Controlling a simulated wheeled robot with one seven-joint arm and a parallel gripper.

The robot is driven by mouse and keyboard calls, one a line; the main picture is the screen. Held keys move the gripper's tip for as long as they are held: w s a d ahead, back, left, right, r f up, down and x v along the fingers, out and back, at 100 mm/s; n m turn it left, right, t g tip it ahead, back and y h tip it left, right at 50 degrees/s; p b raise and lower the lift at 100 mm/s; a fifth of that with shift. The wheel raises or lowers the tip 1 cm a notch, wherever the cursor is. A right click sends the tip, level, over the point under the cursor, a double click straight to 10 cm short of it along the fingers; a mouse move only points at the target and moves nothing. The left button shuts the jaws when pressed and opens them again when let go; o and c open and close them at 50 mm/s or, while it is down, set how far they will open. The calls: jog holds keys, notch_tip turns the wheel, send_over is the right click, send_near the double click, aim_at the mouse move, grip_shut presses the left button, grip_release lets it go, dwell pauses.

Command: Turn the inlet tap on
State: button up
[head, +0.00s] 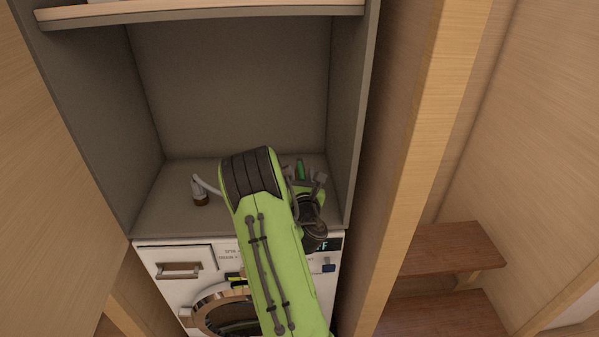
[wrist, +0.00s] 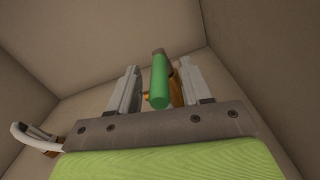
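The tap's green handle (wrist: 159,82) stands between the two fingers of my gripper (wrist: 160,90) in the wrist view. Brass-coloured metal (wrist: 176,88) shows just behind it. The fingers are apart, and a gap shows on each side of the handle, so I see no grip on it. In the head view the green handle (head: 300,169) shows small at the back right of the recess, beside my arm. My arm hides much of the tap and gripper there.
A white hose with a brown end (head: 200,190) is at the left of the recess; it also shows in the wrist view (wrist: 38,138). A white washing machine (head: 165,258) stands below. Grey recess walls (head: 342,120) and a shelf (head: 205,10) above bound the space. Wooden steps (head: 450,250) are at right.

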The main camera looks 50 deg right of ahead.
jog(key=shift+w, duration=0.1)
grip_shut()
jog(key=shift+f+b, duration=0.1)
jog(key=shift+b, duration=0.2)
